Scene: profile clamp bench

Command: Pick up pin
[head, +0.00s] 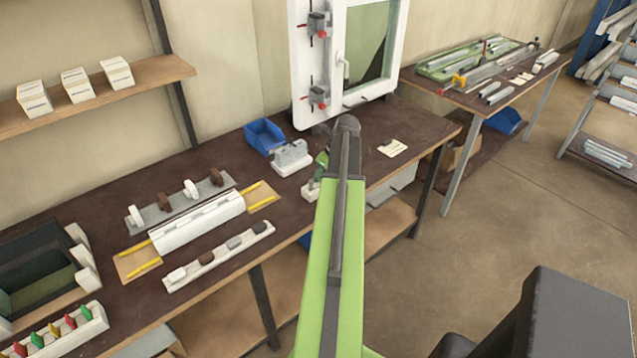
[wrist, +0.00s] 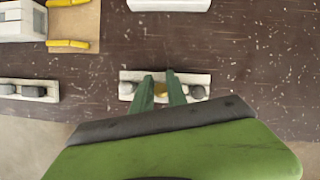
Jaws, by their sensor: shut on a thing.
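The pin (wrist: 161,89) shows in the wrist view as a small brass-yellow piece between the two green fingers of my gripper (wrist: 160,76). The fingers are shut on it. It is over the middle of a small white block (wrist: 138,76), with a grey knob on either side. I cannot tell whether the pin sits in the block or is clear of it. In the head view my gripper (head: 322,160) is mostly behind my arm, at the white block (head: 309,192) near the bench's front edge. The pin is hidden there.
A grey-and-white fixture (head: 292,158) and a blue bin (head: 264,136) stand just behind the block. A white profile (head: 197,220) and a rail with knobs (head: 219,256) lie to the left. A white window frame (head: 301,70) stands at the back. Bare bench lies around a paper tag (head: 393,148).

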